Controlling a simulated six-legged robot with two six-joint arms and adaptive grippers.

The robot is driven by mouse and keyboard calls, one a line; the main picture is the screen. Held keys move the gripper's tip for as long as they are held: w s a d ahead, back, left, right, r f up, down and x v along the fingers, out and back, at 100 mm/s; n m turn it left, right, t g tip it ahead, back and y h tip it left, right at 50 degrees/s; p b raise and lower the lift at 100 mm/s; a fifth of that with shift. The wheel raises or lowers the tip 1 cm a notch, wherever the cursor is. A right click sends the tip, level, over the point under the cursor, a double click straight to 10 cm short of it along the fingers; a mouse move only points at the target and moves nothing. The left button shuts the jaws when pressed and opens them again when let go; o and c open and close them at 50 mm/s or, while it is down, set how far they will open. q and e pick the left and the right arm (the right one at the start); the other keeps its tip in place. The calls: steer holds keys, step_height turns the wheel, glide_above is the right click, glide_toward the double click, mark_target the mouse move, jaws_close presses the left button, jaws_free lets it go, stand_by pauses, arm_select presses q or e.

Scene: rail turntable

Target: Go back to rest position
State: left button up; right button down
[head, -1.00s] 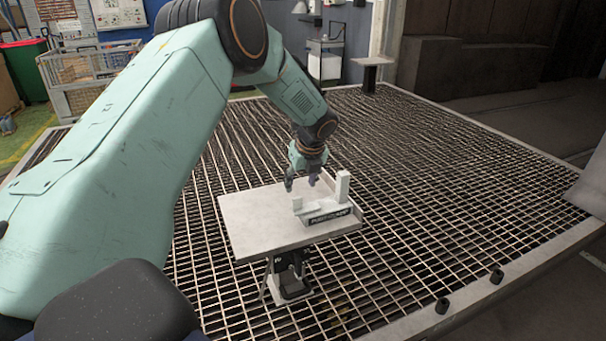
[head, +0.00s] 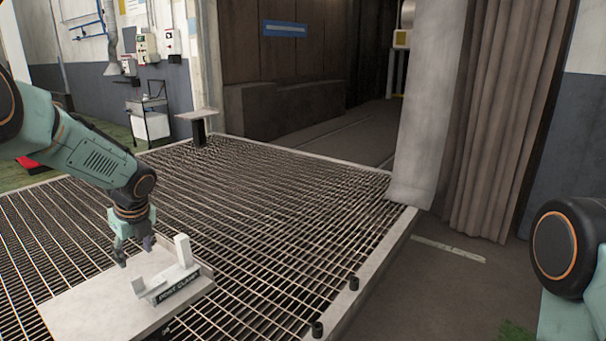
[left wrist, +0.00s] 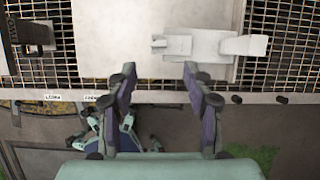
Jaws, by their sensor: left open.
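My left gripper (head: 134,251) is open and empty. In the head view it points down just behind and left of the white fixture (head: 170,285) with a dark "POST CLAMP" label, which stands on a pale square plate (head: 85,300). I cannot tell how far above the plate the fingertips are. In the left wrist view the two fingers of the left gripper (left wrist: 157,80) stand apart with nothing between them. The white fixture (left wrist: 205,45) lies beyond them on the pale plate (left wrist: 112,45). My right gripper is not in view; only part of my right arm shows at the right edge.
The metal grating (head: 270,200) around the plate is mostly bare. A small post with a flat top (head: 198,125) stands at its far corner. A pale curtain (head: 430,110) hangs beyond its right edge. Black knobs (head: 317,328) sit along the near right rim.

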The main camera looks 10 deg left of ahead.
arm_select(q)
steer(key=w+d+f+n+t+h, duration=0.2)
steer(key=d+f+n+t+h, duration=0.15)
steer(key=d+n, duration=0.45)
steer(key=s+d+f+n+h, duration=0.2)
steer(key=s+d+f+n, duration=0.7)
steer(key=s+d+f, duration=0.25)
steer(key=s+d+f+n+g, duration=0.1)
steer(key=s+f+n+g, duration=0.1)
steer(key=s, duration=0.8)
steer(key=s+d+f+n+g+y, duration=0.1)
steer(key=s+f, duration=0.3)
steer(key=s, duration=0.7)
steer(key=s+d+f+n+g+b, duration=0.1)
steer(key=s+d+f+n+g, duration=0.1)
steer(key=s, duration=0.8)
steer(key=shift+s+f+n+g, duration=0.2)
steer(key=shift+f+n+g, duration=0.15)
steer(key=shift+f+n, duration=0.4)
